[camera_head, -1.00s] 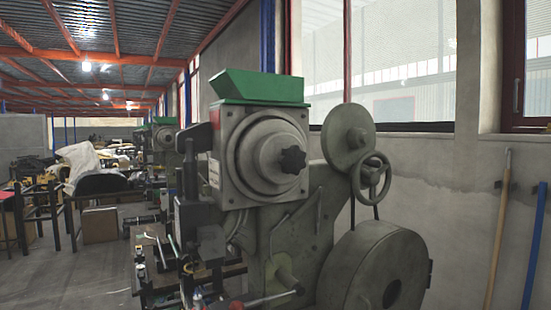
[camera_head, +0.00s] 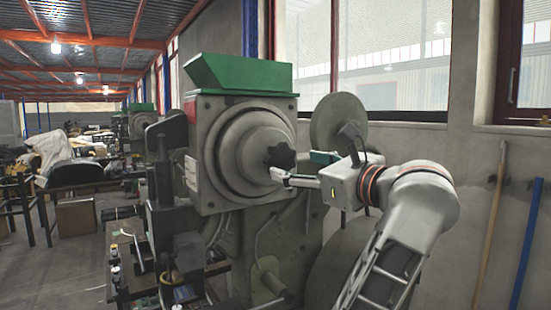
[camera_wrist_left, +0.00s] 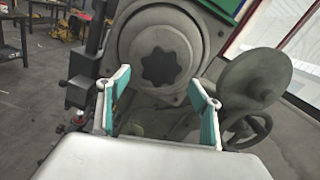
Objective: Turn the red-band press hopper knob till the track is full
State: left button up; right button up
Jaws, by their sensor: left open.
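The press hopper knob (camera_head: 280,157) is a dark, lobed knob at the centre of a round grey housing on the press (camera_head: 240,112). A green hopper (camera_head: 240,74) sits on top, and a strip of red shows on the press's left side. My left gripper (camera_head: 300,168) is open, with its fingers just in front of and right of the knob. In the left wrist view, the knob (camera_wrist_left: 165,68) shows between and beyond the two teal-padded fingers (camera_wrist_left: 160,88), with nothing held. The track's fill cannot be made out. My right gripper is not in view.
A grey disc (camera_head: 338,122) stands right of the housing; a handwheel (camera_wrist_left: 246,130) shows below it in the left wrist view. A bench with small tools (camera_head: 125,262) is at lower left. Wooden and blue poles lean on the right wall. Open floor lies left.

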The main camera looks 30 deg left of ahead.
aim_at(284, 161)
pick_arm(q)
jog(key=shift+p+x, duration=0.8)
jog(key=shift+x, duration=3)
jog(key=c, duration=1.1)
